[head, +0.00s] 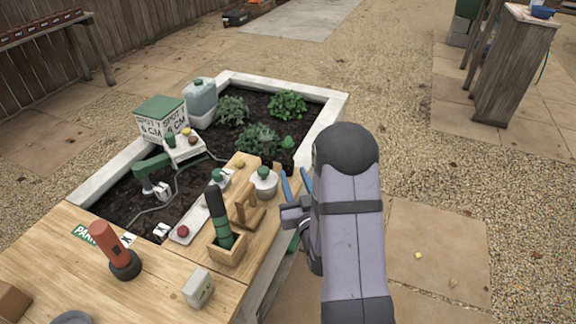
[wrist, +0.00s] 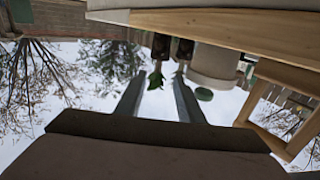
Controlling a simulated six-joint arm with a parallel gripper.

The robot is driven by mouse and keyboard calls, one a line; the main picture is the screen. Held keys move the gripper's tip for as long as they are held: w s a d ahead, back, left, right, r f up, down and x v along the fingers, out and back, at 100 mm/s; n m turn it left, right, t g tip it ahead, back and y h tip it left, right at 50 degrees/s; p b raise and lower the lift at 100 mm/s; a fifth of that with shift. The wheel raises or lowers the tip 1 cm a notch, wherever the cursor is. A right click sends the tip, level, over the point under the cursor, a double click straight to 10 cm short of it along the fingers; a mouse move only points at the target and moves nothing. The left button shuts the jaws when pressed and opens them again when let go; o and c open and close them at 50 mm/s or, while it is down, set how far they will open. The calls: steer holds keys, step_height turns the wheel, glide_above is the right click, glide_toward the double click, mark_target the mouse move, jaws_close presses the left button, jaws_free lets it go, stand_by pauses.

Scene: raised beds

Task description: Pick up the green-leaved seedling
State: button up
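The green-leaved seedling (wrist: 156,80) shows in the wrist view, which looks upside down. Its leaves hang from a small dark brown pot (wrist: 161,47) and appear in the gap between my fingertips, beyond them. In the head view, a bright green leafy tip (head: 288,142) beyond my gripper is probably the same seedling; its pot is mostly hidden there. My gripper (head: 296,181) is open, with blue fingers apart and nothing held. It is at the right edge of the wooden bench top, and its fingers (wrist: 159,82) also show in the wrist view.
A white jar with a green lid (head: 264,184) stands just left of my fingers. A second dark pot (wrist: 184,49) is beside the seedling's pot. A wooden holder (head: 245,214) and a box with a green-black tool (head: 228,250) are nearby. Right of the bench is open paving.

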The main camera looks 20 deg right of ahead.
mark_target(289, 158)
steer(key=shift+w+d+r+p, duration=0.1)
steer(key=shift+w+d+p, duration=0.2)
steer(key=shift+w, duration=0.75)
steer(key=shift+w+d+f+p, duration=0.15)
steer(key=shift+w+p, duration=0.1)
steer(key=shift+w, duration=0.85)
steer(key=shift+w+d+r+p, duration=0.15)
steer(key=shift+w+d+p, duration=0.15)
steer(key=shift+w, duration=0.75)
jaws_close()
